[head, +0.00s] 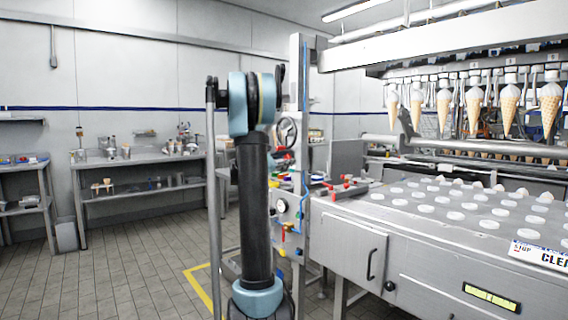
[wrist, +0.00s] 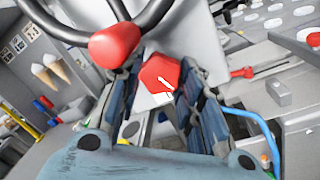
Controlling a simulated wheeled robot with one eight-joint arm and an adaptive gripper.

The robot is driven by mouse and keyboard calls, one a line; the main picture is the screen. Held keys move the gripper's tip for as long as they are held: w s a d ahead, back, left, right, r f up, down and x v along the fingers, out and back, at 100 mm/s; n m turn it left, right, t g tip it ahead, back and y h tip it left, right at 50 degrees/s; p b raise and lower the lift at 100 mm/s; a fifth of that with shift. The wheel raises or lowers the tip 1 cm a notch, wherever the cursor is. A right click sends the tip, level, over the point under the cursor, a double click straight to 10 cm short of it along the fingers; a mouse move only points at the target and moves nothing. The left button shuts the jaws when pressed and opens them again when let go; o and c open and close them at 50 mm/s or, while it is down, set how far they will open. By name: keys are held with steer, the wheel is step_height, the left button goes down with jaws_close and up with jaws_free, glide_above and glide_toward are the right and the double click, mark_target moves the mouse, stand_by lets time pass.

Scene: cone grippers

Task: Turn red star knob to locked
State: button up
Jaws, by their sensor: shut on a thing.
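The red star knob (wrist: 158,72) is in the middle of the wrist view, a faceted red head with a white mark on it, in front of a pale plate. My gripper (wrist: 161,80) has its dark blue-grey fingers on both sides of the knob and is shut on it. The fingers hide the sides of the knob, and I cannot read any locked or unlocked label. In the head view my own arm stands in front of the panel, and I cannot make out the gripper or this knob clearly there.
A dark handwheel (wrist: 70,22) with a red part (wrist: 115,43) is close by at upper left; it also shows in the head view (head: 287,132). A blue hose (wrist: 262,132) runs at right. The steel cone machine (head: 345,245) stands right; tiled floor (head: 110,280) is clear left.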

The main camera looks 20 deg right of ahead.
stand_by(0.4)
steer(key=o, duration=1.1)
steer(key=shift+c, duration=0.2)
steer(key=v, duration=1.2)
steer(key=shift+f, duration=0.15)
steer(key=shift+w, duration=0.1)
